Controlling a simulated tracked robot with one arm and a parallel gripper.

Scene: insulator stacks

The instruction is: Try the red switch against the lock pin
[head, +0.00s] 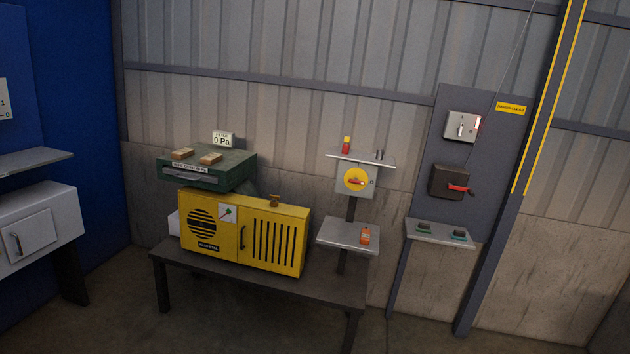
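A grey switch box (343,190) on a post carries a yellow disc (349,174) with a small red handle (356,182). A small detail at the box's right edge may be a pin, but it is too small to tell. On the grey wall panel, a dark box (443,181) has a red lever (459,188) pointing right. I cannot tell which of the two red parts is the red switch. No lock pin can be made out for certain. My gripper is not in view.
A shelf (347,156) above the switch box holds a red bottle (346,145); a lower shelf (335,238) holds an orange item (365,236). A yellow cabinet (271,236) stands on a dark table (255,277). A grey ledge (440,237) holds small green blocks. Floor in front is clear.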

